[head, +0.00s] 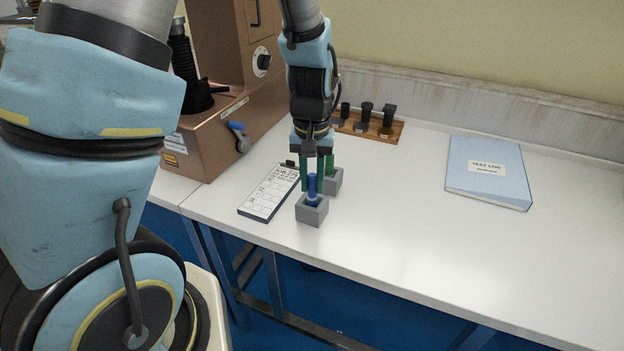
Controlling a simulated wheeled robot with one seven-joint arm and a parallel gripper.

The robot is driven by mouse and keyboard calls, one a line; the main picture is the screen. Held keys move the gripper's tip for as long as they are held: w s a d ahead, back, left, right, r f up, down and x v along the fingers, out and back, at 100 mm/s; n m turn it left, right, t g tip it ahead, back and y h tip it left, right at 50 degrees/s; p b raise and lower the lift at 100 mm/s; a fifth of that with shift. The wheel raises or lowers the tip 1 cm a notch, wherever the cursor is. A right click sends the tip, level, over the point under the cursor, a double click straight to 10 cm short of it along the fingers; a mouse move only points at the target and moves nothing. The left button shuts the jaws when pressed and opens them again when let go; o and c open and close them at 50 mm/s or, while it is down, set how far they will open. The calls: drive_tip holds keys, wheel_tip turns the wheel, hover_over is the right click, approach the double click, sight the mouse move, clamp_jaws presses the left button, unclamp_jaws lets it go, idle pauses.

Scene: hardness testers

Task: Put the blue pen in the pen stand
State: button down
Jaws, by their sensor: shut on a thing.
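The blue pen (312,186) stands upright between the green fingers of my gripper (312,181), which is shut on it. The pen's lower part is at the opening of the front grey block-shaped stand (312,215). It looks to be inside the opening, but I cannot tell whether it touches the bottom. A second grey block (334,183) stands just behind and to the right, partly hidden by my gripper. A green upright piece shows above that block; I cannot tell clearly what it is.
A clipboard with a printed form (270,192) lies left of the stands. A copper-coloured hardness tester (215,125) stands at the back left. A wooden rack (372,128) with dark parts is behind. A blue test log (489,184) lies at right. The table's front right is clear.

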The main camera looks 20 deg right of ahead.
drive_tip(key=shift+f+b, duration=0.55)
drive_tip(key=shift+f, duration=0.35)
drive_tip(key=c, duration=0.6)
unclamp_jaws()
drive_tip(key=shift+r, duration=0.1)
wheel_tip(320, 180, up, 11)
drive_tip(key=shift+f+b, duration=0.1)
drive_tip(key=shift+b, duration=0.35)
drive_tip(key=a+n, duration=0.1)
drive_tip(key=a, duration=0.7)
drive_tip(key=w+a+f+n+t, duration=0.1)
drive_tip(key=a+n, duration=0.1)
drive_tip(key=a, duration=0.6)
drive_tip(key=a+f+n, duration=0.1)
drive_tip(key=a, duration=0.8)
drive_tip(key=shift+w+a+f+t, duration=0.1)
drive_tip(key=shift+w+f+t, duration=0.05)
drive_tip(key=shift+w+t, duration=0.15)
